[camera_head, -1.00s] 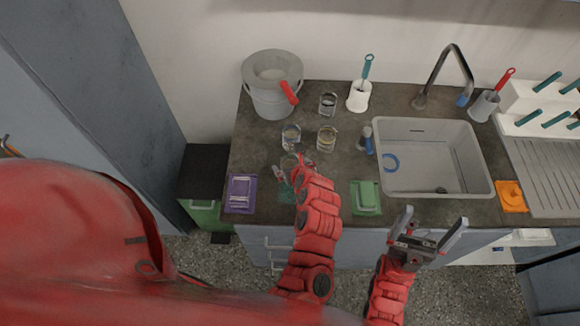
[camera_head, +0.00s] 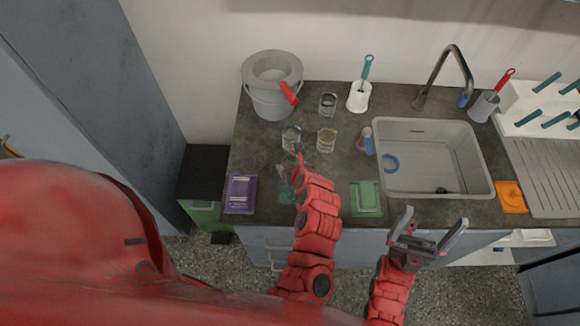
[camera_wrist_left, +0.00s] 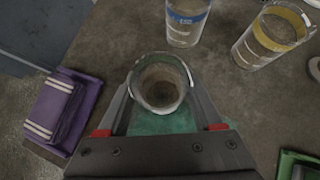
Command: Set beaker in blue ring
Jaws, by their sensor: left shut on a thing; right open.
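My left gripper (camera_wrist_left: 160,95) is shut on a clear glass beaker (camera_wrist_left: 160,82), seen from above in the left wrist view with a finger on each side. In the head view the left gripper (camera_head: 289,164) is over the left part of the counter, and my arm and fingers make the held beaker hard to make out. A blue-banded beaker (camera_head: 291,138) and a yellow-banded beaker (camera_head: 326,140) stand beyond the left gripper. My right gripper (camera_head: 427,238) is open and empty in front of the counter.
A teal patch (camera_wrist_left: 165,122) shows below the held beaker. A purple item (camera_head: 240,194) and a green item (camera_head: 365,198) lie near the front edge. A grey bucket (camera_head: 272,100), another beaker (camera_head: 328,104) and a white brush holder (camera_head: 359,97) stand behind. The sink (camera_head: 480,180) is right.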

